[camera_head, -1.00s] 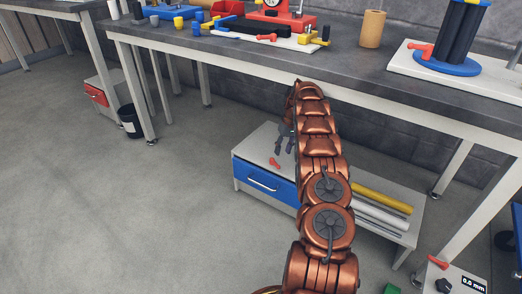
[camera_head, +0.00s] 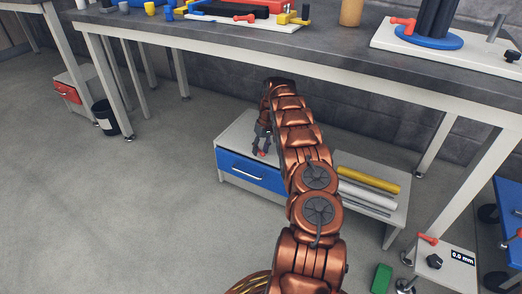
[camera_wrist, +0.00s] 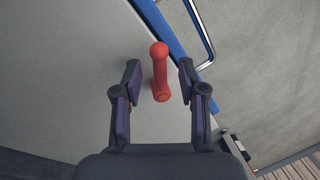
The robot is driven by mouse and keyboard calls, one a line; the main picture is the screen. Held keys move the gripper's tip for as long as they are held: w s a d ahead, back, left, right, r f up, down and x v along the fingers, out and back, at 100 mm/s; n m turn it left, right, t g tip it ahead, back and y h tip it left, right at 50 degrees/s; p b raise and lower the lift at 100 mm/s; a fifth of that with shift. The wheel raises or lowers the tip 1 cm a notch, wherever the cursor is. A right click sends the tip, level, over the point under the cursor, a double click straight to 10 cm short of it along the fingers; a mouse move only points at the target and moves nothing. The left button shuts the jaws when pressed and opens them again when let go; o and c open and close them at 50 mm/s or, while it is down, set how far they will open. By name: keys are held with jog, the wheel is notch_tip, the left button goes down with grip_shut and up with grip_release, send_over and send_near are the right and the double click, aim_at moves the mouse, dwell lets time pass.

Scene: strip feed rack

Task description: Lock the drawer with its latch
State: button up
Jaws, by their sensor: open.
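The drawer (camera_head: 240,168) has a blue front with a metal handle and sits in a low grey cabinet (camera_head: 240,132) under the bench. Its front looks flush with the cabinet. In the wrist view, the drawer's blue edge (camera_wrist: 177,42) runs along the cabinet top. The latch is a red lever (camera_wrist: 160,72) on the cabinet top, its rounded end close to the blue edge. My gripper (camera_wrist: 159,82) is open, with a finger on each side of the lever and gaps on both sides. In the head view, my gripper (camera_head: 262,147) is over the cabinet top and mostly covers the latch.
The workbench (camera_head: 330,75) overhangs the cabinet, close above my arm. Yellow and pale rolls (camera_head: 366,180) lie on the shelf to the right.

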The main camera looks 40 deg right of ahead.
jog(key=shift+c, duration=0.2)
grip_shut()
jog(key=shift+a+r+m+p, duration=0.2)
jog(key=shift+m+p, duration=0.1)
jog(key=shift+p, duration=0.45)
jog(key=shift+a+r+m+p, duration=0.1)
jog(key=shift+a+m+p, duration=0.05)
jog(key=shift+m+p, duration=0.45)
jog(key=m+p, duration=0.2)
jog(key=p, duration=0.1)
jog(key=a+m+t+p, duration=0.1)
jog(key=m+p, duration=0.1)
jog(key=p, duration=0.1)
jog(key=shift+w+a+r+h, duration=0.1)
jog(key=shift+w+h, duration=0.2)
jog(key=shift+w, duration=0.1)
jog(key=m+p, duration=0.3)
jog(key=p, duration=0.1)
jog(key=shift+w+a, duration=0.25)
jog(key=shift+a, duration=0.05)
jog(key=shift+w+a+f+m+t+h+p, duration=0.15)
jog(key=shift+w+m+h+p, duration=0.1)
jog(key=shift+m+p, duration=0.45)
jog(key=shift+w+f+m+t+h+p, duration=0.15)
jog(key=shift+m+h+p, duration=0.1)
jog(key=shift+m+p, duration=0.45)
jog(key=shift+m, duration=0.3)
